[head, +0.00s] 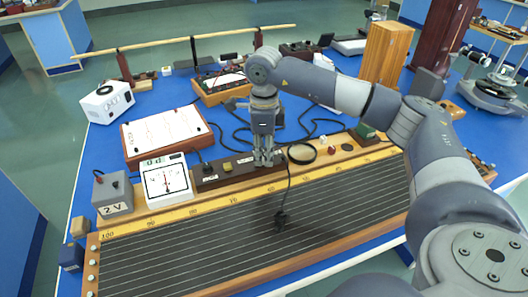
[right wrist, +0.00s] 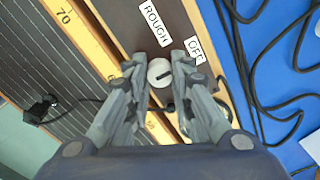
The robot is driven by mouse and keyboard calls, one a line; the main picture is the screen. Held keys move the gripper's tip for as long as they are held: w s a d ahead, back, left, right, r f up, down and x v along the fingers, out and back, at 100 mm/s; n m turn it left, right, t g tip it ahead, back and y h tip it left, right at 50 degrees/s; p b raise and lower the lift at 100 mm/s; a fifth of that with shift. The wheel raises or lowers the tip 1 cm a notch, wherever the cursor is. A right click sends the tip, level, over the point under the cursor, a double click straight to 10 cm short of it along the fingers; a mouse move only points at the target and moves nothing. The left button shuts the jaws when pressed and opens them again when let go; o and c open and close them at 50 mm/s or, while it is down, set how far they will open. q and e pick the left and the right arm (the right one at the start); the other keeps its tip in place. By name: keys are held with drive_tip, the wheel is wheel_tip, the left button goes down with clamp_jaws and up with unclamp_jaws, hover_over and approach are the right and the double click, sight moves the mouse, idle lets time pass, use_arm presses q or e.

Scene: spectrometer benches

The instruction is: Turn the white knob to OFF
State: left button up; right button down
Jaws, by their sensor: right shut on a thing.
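The white knob (right wrist: 160,73) sits on a dark brown panel (right wrist: 118,22) between my right gripper's fingers (right wrist: 158,80) in the right wrist view. The gripper is shut on it. A short dark mark on the knob runs roughly sideways in that view. A ROUGH label (right wrist: 154,24) lies above the knob and an OFF label (right wrist: 195,50) lies to its upper right. In the head view my right gripper (head: 264,161) points down onto the dark panel (head: 215,177), and its fingers hide the knob. My left gripper is not in view.
A wire-strung board with a number scale (head: 180,211) lies in front of the panel. A white-faced meter (head: 167,180) and a grey 2 V box (head: 113,194) stand to the left. A round black-rimmed lens (head: 302,153) is just right of the gripper. Black cables lie behind.

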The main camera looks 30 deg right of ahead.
sight(264, 156)
drive_tip(key=c, duration=1.4)
unclamp_jaws()
drive_tip(key=shift+o, duration=0.2)
drive_tip(key=shift+r, duration=0.2)
wheel_tip(264, 156, up, 12)
drive_tip(key=shift+f, duration=0.2)
